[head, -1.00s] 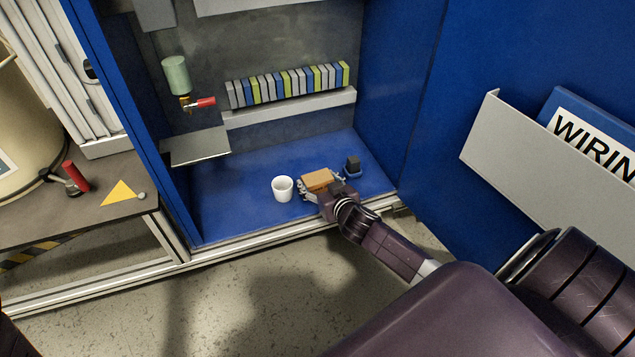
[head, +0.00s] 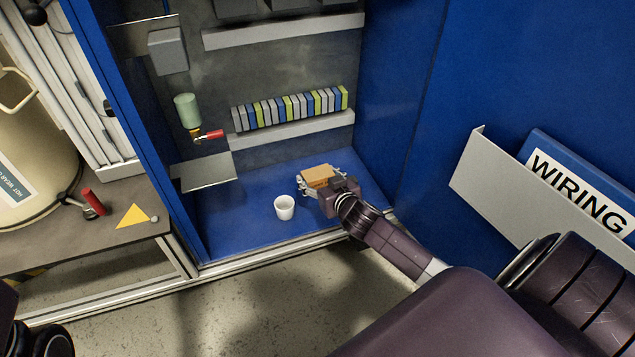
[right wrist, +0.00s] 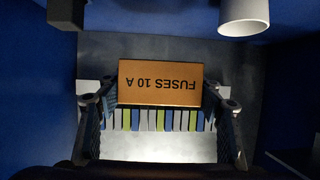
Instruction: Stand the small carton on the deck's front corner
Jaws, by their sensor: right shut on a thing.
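The small orange carton (head: 317,176), marked "FUSES 10 A", is in my right gripper (head: 321,183). In the right wrist view the carton (right wrist: 160,83) sits between the two fingers (right wrist: 160,98), its label upside down. It appears held a little above the cabinet's blue floor. The grey-brown deck (head: 60,238) is at the left, outside the cabinet. A yellow triangle (head: 133,215) marks its front right corner, with a small grey knob (head: 155,219) beside it. My left gripper cannot be made out.
A white cup (head: 284,207) stands on the blue floor left of my gripper. A dark block (right wrist: 66,12) shows in the right wrist view. A small grey shelf (head: 203,172) and the blue cabinet side (head: 135,130) lie toward the deck. A red-handled tap (head: 92,203) stands on the deck.

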